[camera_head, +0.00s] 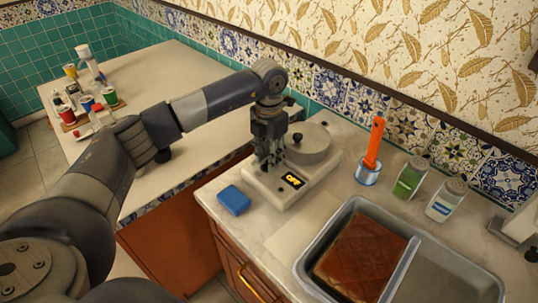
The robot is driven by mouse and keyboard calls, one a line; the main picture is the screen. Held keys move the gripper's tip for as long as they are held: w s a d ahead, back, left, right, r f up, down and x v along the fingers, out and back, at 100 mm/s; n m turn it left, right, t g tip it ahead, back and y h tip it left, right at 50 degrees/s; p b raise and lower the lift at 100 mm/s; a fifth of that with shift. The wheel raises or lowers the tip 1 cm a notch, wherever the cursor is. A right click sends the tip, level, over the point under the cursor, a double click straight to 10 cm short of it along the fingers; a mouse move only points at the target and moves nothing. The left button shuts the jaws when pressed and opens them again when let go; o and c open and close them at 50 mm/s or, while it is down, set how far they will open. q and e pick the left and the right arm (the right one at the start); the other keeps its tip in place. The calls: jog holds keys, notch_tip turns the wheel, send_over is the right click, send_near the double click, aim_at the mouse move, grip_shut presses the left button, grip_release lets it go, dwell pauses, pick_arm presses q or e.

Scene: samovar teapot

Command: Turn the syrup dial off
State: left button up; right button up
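A pale grey appliance (322,172) stands on the counter near the wall, with a round grey lid bearing a small black knob. A small black display (292,181) on its front shows yellow letters that appear to read OFF. My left gripper (268,160) points down over the left part of the appliance. Its fingers overlap the appliance and hide that part, so I cannot tell whether they touch it or are open or shut. I cannot make out the syrup dial; it may be behind the gripper. My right gripper is not in view.
A blue sponge (234,200) lies in front of the appliance. An orange-handled tool (374,145) stands in a metal holder, beside a green-filled shaker (409,179) and a white one (446,200). A grey tray (346,212) holds a brown slab. A gap separates the left counter (180,70).

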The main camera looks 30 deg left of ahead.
pick_arm(q)
notch_tip(320, 180, up, 12)
dwell(0.6)
jog(key=shift+s+f, duration=0.1)
jog(key=shift+f, duration=0.05)
dwell(0.3)
